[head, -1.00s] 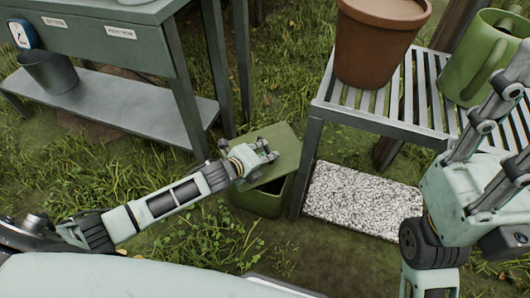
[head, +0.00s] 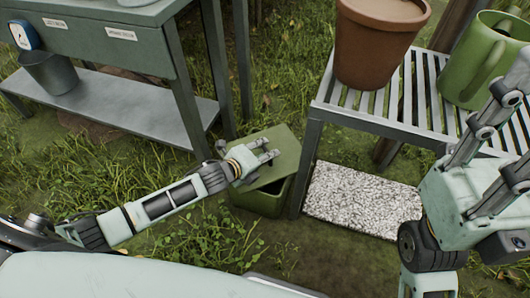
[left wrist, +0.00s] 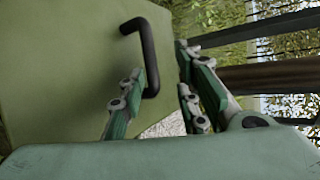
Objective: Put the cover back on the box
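The green box (head: 262,203) stands on the grass between the workbench and the slatted table. My left gripper (head: 270,155) is over the cover. In the left wrist view the cover (left wrist: 60,90) fills the left side and carries a black bent handle (left wrist: 148,50). The left gripper's fingers (left wrist: 165,85) are apart, with the handle's lower end near the gap between them; contact cannot be told. My right gripper (head: 512,125) is raised at the right, fingers spread and empty.
A slatted table (head: 400,125) holds a terracotta pot (head: 380,45) and a green watering can (head: 480,60). A speckled white slab (head: 360,200) lies below it. A grey workbench (head: 120,100) with a bucket (head: 50,75) stands left. Grass lies in front of the box.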

